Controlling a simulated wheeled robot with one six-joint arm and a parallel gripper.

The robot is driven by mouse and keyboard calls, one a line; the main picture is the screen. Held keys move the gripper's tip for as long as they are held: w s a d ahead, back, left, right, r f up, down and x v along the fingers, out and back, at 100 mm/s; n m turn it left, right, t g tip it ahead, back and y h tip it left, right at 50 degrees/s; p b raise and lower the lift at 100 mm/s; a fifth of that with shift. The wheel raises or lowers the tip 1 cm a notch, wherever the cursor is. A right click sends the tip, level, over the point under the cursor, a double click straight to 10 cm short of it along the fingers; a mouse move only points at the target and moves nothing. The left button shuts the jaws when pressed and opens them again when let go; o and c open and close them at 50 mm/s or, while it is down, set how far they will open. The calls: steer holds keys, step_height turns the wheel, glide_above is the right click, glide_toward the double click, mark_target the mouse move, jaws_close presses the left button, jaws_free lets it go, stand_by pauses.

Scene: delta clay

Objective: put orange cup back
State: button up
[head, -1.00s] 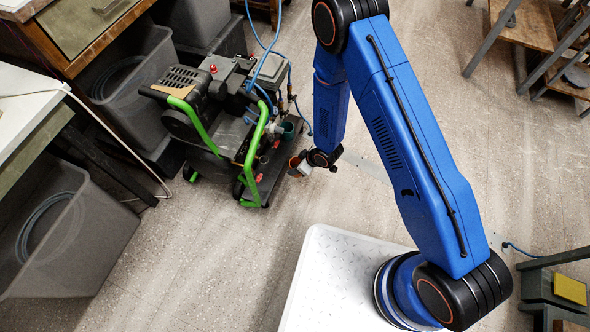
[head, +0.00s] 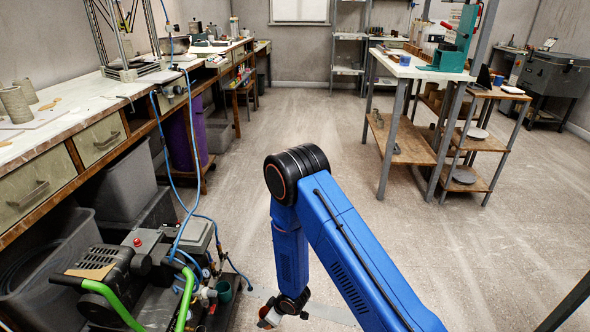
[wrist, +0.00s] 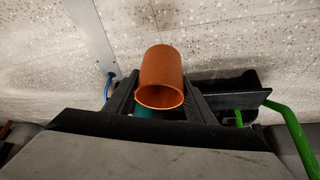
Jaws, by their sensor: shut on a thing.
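The orange cup (wrist: 162,75) is between the two fingers of my gripper (wrist: 160,104) in the wrist view, with its open mouth towards the camera. My gripper is shut on it. In the head view, my gripper (head: 270,317) is low at the bottom edge, just right of the compressor, and only a small part of the orange cup (head: 264,323) shows there. The cup is held in the air above the speckled floor; its far end is hidden.
A long workbench (head: 60,136) runs along the left. A white-topped table (head: 415,70) stands at back right. The middle floor is clear.

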steer(key=w+d+r+m+t+h, duration=0.1)
steer(key=w+d+r+m, duration=0.3)
steer(key=d, duration=0.9)
steer(key=w+d+r+m+t+h, duration=0.1)
steer(key=w+d+r+m, duration=0.3)
steer(key=d, duration=1)
steer(key=w+d+r+m+t+h, duration=0.1)
steer(key=w+d+r+m+h, duration=0.2)
steer(key=w+d+r, duration=0.4)
steer(key=d+m, duration=0.1)
steer(key=d, duration=0.5)
steer(key=shift+w+d+m, duration=0.2)
steer(key=shift+d+m, duration=0.05)
steer(key=shift+m, duration=0.15)
steer(key=shift+r, duration=0.15)
